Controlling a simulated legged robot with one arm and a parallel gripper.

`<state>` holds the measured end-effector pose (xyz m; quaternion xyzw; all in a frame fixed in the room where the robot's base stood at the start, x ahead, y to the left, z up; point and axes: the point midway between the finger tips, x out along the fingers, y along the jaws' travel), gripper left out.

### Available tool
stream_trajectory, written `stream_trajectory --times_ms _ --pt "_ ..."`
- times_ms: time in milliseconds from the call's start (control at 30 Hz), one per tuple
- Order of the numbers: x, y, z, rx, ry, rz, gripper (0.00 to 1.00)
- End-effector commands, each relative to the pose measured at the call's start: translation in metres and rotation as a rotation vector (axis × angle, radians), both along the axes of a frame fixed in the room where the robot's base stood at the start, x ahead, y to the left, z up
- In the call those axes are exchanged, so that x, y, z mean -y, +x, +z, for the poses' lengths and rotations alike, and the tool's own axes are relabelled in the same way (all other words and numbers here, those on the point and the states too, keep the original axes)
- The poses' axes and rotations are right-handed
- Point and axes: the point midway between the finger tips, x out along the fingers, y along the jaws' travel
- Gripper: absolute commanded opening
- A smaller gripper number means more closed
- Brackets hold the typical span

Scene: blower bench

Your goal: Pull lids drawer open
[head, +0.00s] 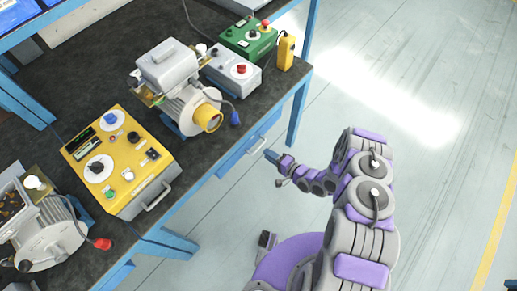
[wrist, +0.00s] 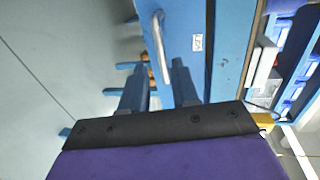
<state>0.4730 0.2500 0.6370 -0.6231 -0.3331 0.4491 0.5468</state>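The blue drawer front (head: 237,153) sits under the bench top, flush with the bench frame as far as I can see. It also fills the middle of the wrist view (wrist: 205,75). Its grey bar handle (head: 257,144) shows in the wrist view too (wrist: 160,45), beside a small white label (wrist: 196,43) whose text is too small to read. My gripper (head: 271,156) is just in front of the drawer. In the wrist view its two fingers (wrist: 158,78) are apart, with the handle ahead of and between the tips. Nothing appears held; contact with the handle cannot be told.
The dark bench top (head: 100,80) holds a yellow control box (head: 120,160), a motor blower (head: 180,85), a grey box (head: 232,70) and a green box (head: 247,38). A blue bench leg (head: 297,112) stands right of the drawer. The floor (head: 400,70) to the right is clear.

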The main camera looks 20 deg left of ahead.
Motion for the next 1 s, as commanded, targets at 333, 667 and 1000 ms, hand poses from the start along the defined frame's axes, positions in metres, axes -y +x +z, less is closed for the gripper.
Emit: stream_trajectory --times_ms 333,667,1000 --pt "-0.049 0.019 -0.011 0.002 -0.001 0.004 0.30" --pt "-0.061 0.025 -0.012 0.001 0.000 -0.001 0.30" --pt "-0.061 0.025 -0.012 0.001 0.001 0.000 0.14"
